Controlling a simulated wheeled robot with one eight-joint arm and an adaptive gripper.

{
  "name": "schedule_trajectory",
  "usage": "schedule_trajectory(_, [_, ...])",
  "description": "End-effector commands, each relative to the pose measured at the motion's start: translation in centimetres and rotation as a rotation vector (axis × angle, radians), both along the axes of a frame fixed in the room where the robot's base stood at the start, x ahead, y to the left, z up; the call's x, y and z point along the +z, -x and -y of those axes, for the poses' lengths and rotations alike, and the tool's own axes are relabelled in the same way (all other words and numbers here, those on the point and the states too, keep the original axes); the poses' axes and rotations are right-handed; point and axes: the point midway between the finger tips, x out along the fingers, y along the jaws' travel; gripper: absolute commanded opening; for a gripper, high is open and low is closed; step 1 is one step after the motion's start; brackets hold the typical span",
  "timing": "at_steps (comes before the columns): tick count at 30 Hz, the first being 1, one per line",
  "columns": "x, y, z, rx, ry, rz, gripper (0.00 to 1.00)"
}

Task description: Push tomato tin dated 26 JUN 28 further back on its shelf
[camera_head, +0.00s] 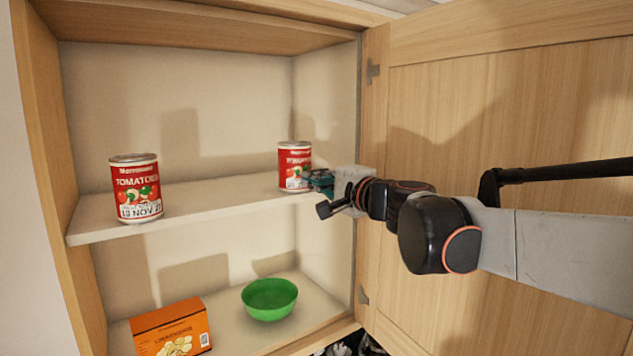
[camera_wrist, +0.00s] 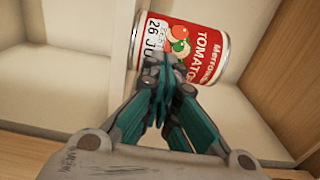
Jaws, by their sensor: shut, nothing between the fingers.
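The tomato tin dated 26 JUN (camera_head: 293,168) stands on the right of the upper shelf (camera_head: 215,198) in the head view. In the wrist view this tin (camera_wrist: 195,45) shows its red label and the date "26 JU", the rest hidden by the fingers. My gripper (camera_head: 314,182) is shut and empty at the tin's front right. In the wrist view my gripper's closed teal fingertips (camera_wrist: 165,65) overlap the tin's lower label. I cannot tell for sure whether they touch it. A second tomato tin (camera_head: 136,188), dated NOV, stands upright at the left front of the same shelf.
Below, a green bowl (camera_head: 270,299) and an orange box (camera_head: 172,328) stand on the lower shelf. The open wooden door (camera_head: 510,110) is at the right, behind my arm. The shelf between the two tins is clear.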

Motion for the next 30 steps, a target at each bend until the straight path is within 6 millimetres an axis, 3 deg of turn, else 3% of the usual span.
schedule_trajectory(6, [-0.2,-3.9,-2.8,0.003,0.0,0.0,0.0])
schedule_trajectory(12, [-0.1,-6.2,-4.3,0.001,0.0,0.0,0.0])
schedule_trajectory(30, [0.0,-6.3,-4.2,0.0,0.0,0.0,0.0])
